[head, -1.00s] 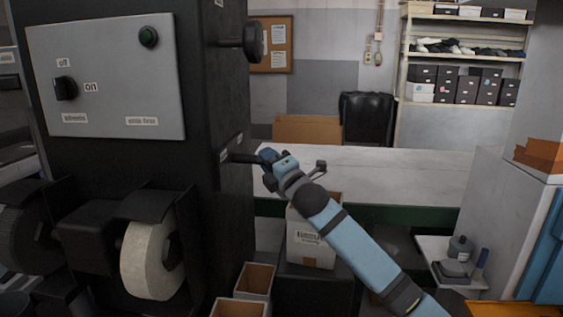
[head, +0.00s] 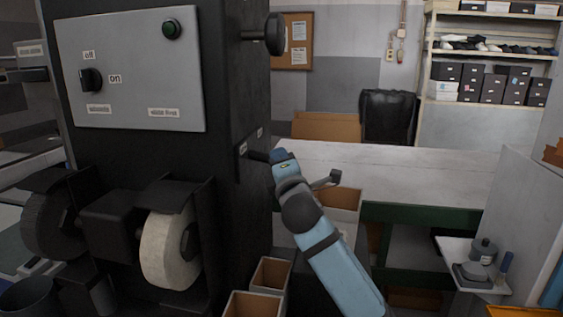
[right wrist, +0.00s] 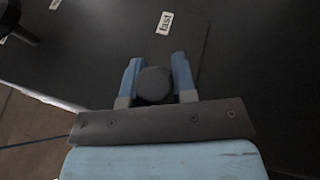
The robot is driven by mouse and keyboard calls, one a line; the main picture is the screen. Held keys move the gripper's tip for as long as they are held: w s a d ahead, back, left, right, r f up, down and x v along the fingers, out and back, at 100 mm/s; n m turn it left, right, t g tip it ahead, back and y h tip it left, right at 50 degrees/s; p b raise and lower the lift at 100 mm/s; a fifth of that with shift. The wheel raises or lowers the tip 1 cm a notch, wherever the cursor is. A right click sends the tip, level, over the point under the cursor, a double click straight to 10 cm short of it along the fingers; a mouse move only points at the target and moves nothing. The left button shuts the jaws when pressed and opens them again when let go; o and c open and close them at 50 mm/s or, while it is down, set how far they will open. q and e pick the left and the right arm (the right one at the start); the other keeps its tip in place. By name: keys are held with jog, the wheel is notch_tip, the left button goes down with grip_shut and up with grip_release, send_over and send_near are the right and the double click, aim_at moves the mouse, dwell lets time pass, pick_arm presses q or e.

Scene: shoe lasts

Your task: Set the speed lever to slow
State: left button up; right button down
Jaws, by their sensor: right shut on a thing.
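The speed lever (head: 257,156) is a dark bar sticking out of the right side of the black machine (head: 226,210). My right gripper (head: 275,157) is shut on its outer end. In the right wrist view the lever's round dark knob (right wrist: 153,86) sits between the two blue fingers of the gripper (right wrist: 156,75). A "fast" label (right wrist: 164,22) is on the panel beyond the knob. A second small label (right wrist: 54,4) is cut off at the top left. In the head view both side labels are too small to read. My left gripper is not in view.
A black knob (head: 275,35) juts out above the lever. The front panel (head: 140,85) has an off/on switch and a green button. Grinding wheels (head: 168,250) are below. Open boxes (head: 270,275) stand under my right arm. A white-topped bench (head: 400,175) is behind.

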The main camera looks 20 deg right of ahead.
jog(key=shift+a+f, duration=0.1)
jog(key=c, duration=1.1)
grip_release()
jog(key=shift+o, duration=0.9)
jog(key=shift+a, duration=0.1)
jog(key=shift+s, duration=0.1)
jog(key=shift+s+f, duration=0.1)
jog(key=shift+s, duration=0.15)
jog(key=b+v, duration=0.1)
jog(key=v, duration=1.2)
jog(key=shift+s, duration=0.15)
